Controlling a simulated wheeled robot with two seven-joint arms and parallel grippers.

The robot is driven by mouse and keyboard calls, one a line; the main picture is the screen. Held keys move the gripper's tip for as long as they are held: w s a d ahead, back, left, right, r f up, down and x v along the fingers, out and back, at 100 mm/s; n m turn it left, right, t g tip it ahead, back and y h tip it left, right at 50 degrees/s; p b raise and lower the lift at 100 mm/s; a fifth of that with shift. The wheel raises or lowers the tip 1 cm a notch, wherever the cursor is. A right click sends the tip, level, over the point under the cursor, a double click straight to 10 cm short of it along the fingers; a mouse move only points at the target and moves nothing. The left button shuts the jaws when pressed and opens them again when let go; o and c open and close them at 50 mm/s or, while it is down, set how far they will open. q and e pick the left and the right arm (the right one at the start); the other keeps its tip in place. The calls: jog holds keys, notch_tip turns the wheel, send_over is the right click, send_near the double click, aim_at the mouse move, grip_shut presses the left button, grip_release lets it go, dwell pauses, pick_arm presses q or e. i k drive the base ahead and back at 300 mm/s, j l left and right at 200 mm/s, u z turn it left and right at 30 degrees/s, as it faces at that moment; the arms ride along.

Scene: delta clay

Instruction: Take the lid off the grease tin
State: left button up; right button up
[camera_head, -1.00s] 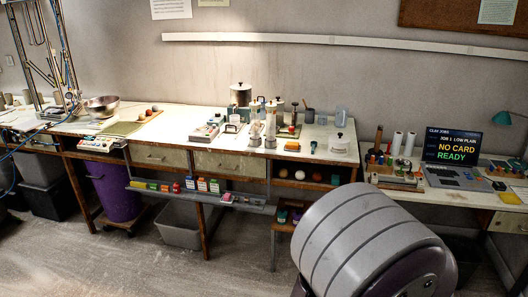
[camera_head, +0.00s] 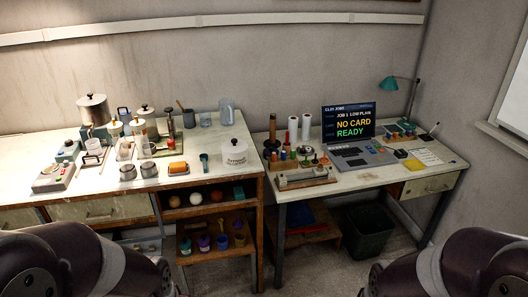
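I cannot tell for certain which container is the grease tin. Two small grey metal tins stand near the front of the left bench: a left one (camera_head: 128,172) and a right one (camera_head: 149,169). A larger white lidded tub (camera_head: 234,157) with dark, unreadable lettering stands at the bench's right end. My two dark arms show at the bottom left and bottom right corners. Neither gripper is in view, so what they hold is hidden.
Clear jars, a metal pot (camera_head: 93,110) and a scale-like device (camera_head: 56,174) crowd the left bench (camera_head: 206,135). The right desk (camera_head: 372,177) holds a screen (camera_head: 349,121) and a wooden rack. Shelves with balls and bottles sit below.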

aim_at(267, 152)
jog(key=i+u, duration=0.15)
jog(key=u, duration=0.35)
jog(key=i+l+u, duration=0.1)
jog(key=u, duration=0.35)
jog(key=i+l+u, duration=0.1)
jog(key=l, duration=0.25)
jog(key=i+l+u, duration=0.1)
jog(key=i+l, duration=0.2)
jog(key=i+l+u, duration=0.15)
jog(key=l, duration=0.3)
jog(key=i+l+u, duration=0.1)
jog(key=l, duration=0.3)
jog(key=i+l+u, duration=0.1)
jog(key=l, duration=0.3)
jog(key=i+l+u, duration=0.1)
jog(key=i+l, duration=0.15)
jog(key=l, duration=0.2)
jog(key=i+l+u, duration=0.15)
jog(key=l, duration=0.25)
jog(key=i+l, duration=0.1)
jog(key=l, duration=0.5)
